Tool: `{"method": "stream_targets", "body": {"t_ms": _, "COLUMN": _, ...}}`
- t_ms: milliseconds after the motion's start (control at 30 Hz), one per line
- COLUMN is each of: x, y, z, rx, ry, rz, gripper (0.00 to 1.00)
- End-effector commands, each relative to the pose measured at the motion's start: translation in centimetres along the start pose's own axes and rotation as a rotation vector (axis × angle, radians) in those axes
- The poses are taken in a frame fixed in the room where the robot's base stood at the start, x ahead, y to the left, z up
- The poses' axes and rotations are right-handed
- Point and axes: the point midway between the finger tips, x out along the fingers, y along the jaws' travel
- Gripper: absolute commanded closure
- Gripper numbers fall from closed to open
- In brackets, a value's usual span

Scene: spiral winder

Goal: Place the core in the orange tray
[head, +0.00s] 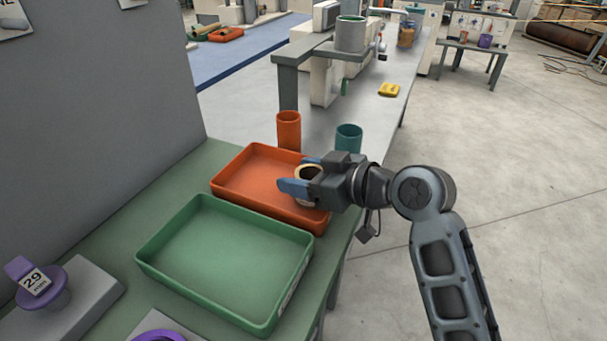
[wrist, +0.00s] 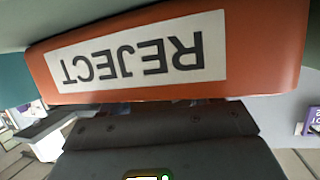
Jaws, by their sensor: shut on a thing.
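The core (head: 299,171) is a short, pale tan ring with a dark hollow, seen in the head view. My gripper (head: 296,174) is shut on it, with blue fingers on either side. It holds the core over the right part of the orange tray (head: 240,196); whether the core touches the tray floor I cannot tell. The rest of the tray looks empty. In the wrist view the orange tray's outer wall (wrist: 270,50) fills the upper part, with an upside-down white REJECT label. The fingers and core do not show clearly there.
An empty green tray (head: 152,262) stands in front of the orange one. An orange cylinder (head: 289,131) and a teal cylinder (head: 348,138) stand behind it. A purple spool marked 29 (head: 45,285) is at the lower left. A grey panel (head: 90,85) borders the left.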

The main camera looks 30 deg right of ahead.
Motion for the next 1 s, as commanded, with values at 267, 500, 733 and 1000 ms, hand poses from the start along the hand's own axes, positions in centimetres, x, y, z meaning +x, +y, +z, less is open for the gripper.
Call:
{"method": "stream_targets", "body": {"t_ms": 267, "x": 0.1, "y": 0.0, "z": 0.2, "rx": 0.000, "ry": 0.001, "rz": 0.000, "gripper": 0.38}}
{"method": "stream_targets", "body": {"t_ms": 500, "x": 0.0, "y": 0.0, "z": 0.1, "rx": 0.000, "ry": 0.001, "rz": 0.000, "gripper": 0.15}}
{"method": "stream_targets", "body": {"t_ms": 733, "x": 0.0, "y": 0.0, "z": 0.1, "rx": 0.000, "ry": 0.001, "rz": 0.000, "gripper": 0.13}}
{"method": "stream_targets", "body": {"t_ms": 1000, "x": -2.2, "y": 0.1, "z": 0.0, "rx": 0.001, "ry": 0.000, "rz": 0.003, "gripper": 0.13}}
